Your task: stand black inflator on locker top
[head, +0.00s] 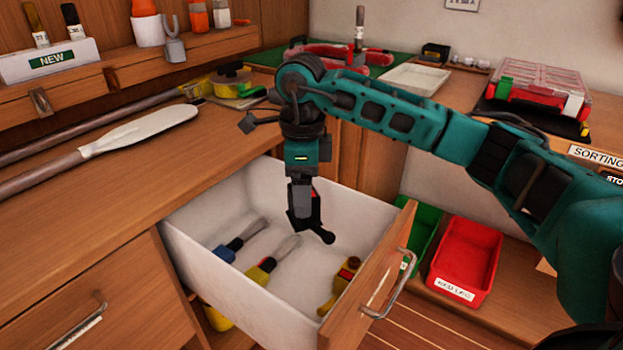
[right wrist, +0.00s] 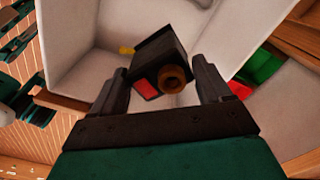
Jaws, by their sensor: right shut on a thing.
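The black inflator (head: 318,228) hangs in my right gripper (head: 301,192), over the open white drawer (head: 225,285). In the right wrist view the black inflator (right wrist: 163,58) is a dark block with a brown round end and a red patch, between the two fingers of my right gripper (right wrist: 164,88). The gripper is shut on it. The wooden locker top (head: 150,170) lies to the left of the drawer, higher than its floor. My left gripper is not in view.
The drawer holds a blue-handled tool (head: 238,241), a yellow-handled tool (head: 262,271) and a yellow item (head: 340,287). A paddle (head: 140,130) and a pole lie along the wooden top. A red bin (head: 467,260) and a green bin stand right of the drawer.

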